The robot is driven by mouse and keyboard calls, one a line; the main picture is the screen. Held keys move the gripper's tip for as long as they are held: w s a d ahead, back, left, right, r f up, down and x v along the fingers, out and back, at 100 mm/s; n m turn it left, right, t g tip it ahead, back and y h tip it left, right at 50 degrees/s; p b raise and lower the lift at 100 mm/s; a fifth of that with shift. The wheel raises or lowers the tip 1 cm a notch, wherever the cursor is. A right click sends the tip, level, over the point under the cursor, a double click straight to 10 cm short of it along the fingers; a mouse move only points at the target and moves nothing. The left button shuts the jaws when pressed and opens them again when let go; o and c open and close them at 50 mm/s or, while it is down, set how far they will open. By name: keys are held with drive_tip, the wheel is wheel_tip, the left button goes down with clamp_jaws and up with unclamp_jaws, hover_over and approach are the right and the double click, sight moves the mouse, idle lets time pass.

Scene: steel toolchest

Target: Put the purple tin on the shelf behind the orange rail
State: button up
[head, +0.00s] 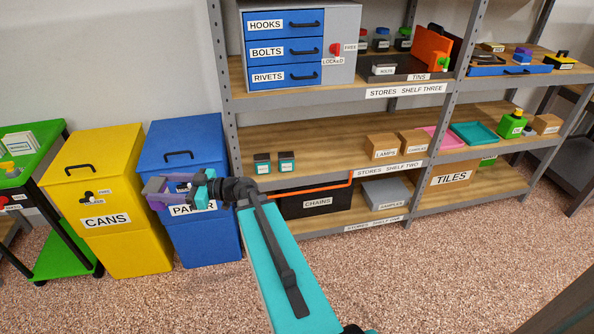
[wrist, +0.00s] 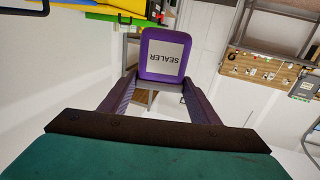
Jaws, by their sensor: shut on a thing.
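The purple tin (wrist: 163,54) has a white label reading SEALER, upside down in the wrist view. It sits between the two fingers of my gripper (wrist: 160,82), which is shut on it. In the head view my gripper (head: 165,191) is held out at the left, in front of the blue PAPER bin, with the tin hard to tell apart from the fingers. The orange rail (head: 315,188) runs along the front of the lowest shelf, shelf one (head: 345,220), with a bend upward at its right end. The gripper is left of the rail and apart from it.
A black CHAINS box (head: 318,203) stands by the rail, with a grey SAMPLES box (head: 387,193) to its right. A yellow CANS bin (head: 105,200) and the blue PAPER bin (head: 188,140) stand left of the shelving.

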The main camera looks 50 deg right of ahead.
drive_tip(key=s+d+f+m+t+h+b, duration=0.1)
drive_tip(key=d+f+m+h+b, duration=0.25)
drive_tip(key=d, duration=0.65)
drive_tip(key=d+f+m+t+h+b, duration=0.2)
drive_tip(key=d+h+b, duration=0.2)
drive_tip(key=d, duration=0.5)
drive_tip(key=s+d+f+m+t+h+b, duration=0.1)
drive_tip(key=d+f+m+h+b, duration=0.2)
drive_tip(key=d, duration=0.7)
drive_tip(key=s+d+f+m+g+h+b, duration=0.2)
drive_tip(key=s+d, duration=0.5)
drive_tip(key=d, duration=0.5)
drive_tip(key=s+d+f+m+g+h+b, duration=0.1)
drive_tip(key=s+d+f+m+h+b, duration=0.2)
drive_tip(key=s+d+h+b, duration=0.4)
drive_tip(key=d+m+h, duration=0.1)
drive_tip(key=d+h, duration=0.1)
drive_tip(key=d, duration=0.3)
drive_tip(key=shift+s+d+f+m+g, duration=0.3)
drive_tip(key=shift+s+d+m+g, duration=0.05)
drive_tip(key=shift+d+g, duration=0.05)
drive_tip(key=shift+d, duration=0.1)
drive_tip(key=w+d+f+b, duration=0.1)
drive_tip(key=d+b, duration=0.5)
drive_tip(key=d, duration=0.9)
drive_tip(key=shift+f, duration=0.2)
drive_tip(key=shift+w+a, duration=0.1)
